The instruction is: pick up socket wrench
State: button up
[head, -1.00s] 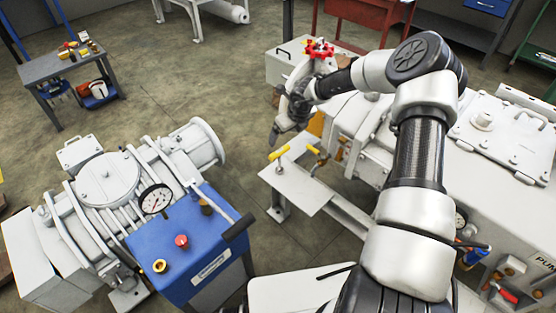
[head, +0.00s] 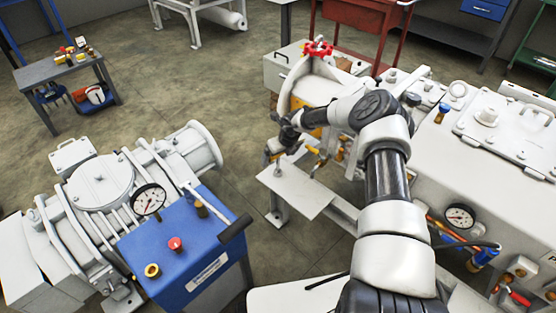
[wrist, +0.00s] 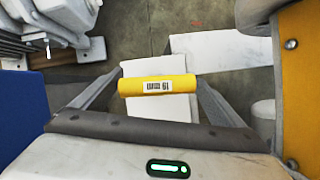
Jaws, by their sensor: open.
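In the wrist view, a yellow bar with a barcode label, which I take to be the socket wrench (wrist: 158,86), lies across the gap between my fingertips. It appears over a white plate (wrist: 158,135). My gripper (wrist: 159,77) is open, with one finger near each end of the bar; I cannot tell whether they touch it. In the head view, my gripper (head: 276,155) is low over the left end of the white shelf (head: 300,196). It mostly hides the wrench there, and the wrench's far parts are not clear.
A blue box with a gauge (head: 185,245) and white pump (head: 100,180) stand to the left. The large white machine (head: 485,170) is to the right, with a red handwheel (head: 318,48) behind my gripper. Open floor (head: 240,85) lies beyond.

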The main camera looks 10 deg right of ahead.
aim_at(276, 169)
jog(key=x, duration=0.2)
jog(key=b+x, duration=0.1)
jog(key=x, duration=0.2)
jog(key=shift+s+a+b, duration=0.2)
jog(key=shift+s+b, duration=0.05)
jog(key=shift+b, duration=0.05)
jog(key=c, duration=1.6)
jog(key=shift+o, duration=0.2)
jog(key=shift+r, duration=0.2)
